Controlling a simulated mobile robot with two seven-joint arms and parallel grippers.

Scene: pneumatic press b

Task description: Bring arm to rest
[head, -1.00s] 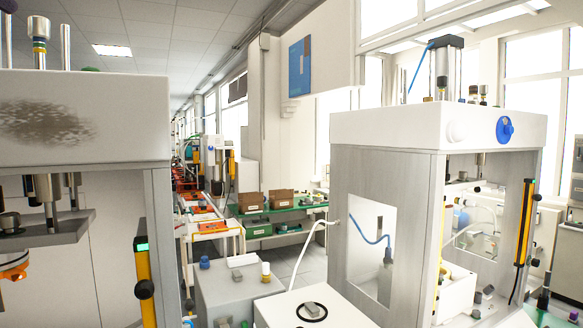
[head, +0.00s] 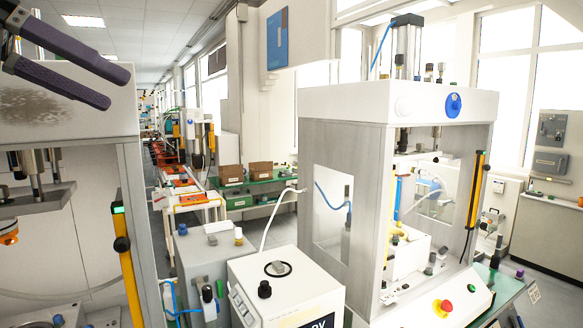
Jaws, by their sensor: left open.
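My left gripper (head: 119,89) shows at the upper left of the head view, in front of the left press (head: 100,115). Its two dark fingers point right and slightly down, with a gap between them. It is open and nothing is between the fingers. The rest of my left arm is mostly cut off by the left edge. My right gripper is not in view.
A white and grey press (head: 345,105) with a blue knob stands at right. A white box (head: 262,275) and a grey box (head: 205,252) stand between the presses. A green shelf (head: 262,178) with brown bins is behind. An emergency stop (head: 446,305) is at lower right.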

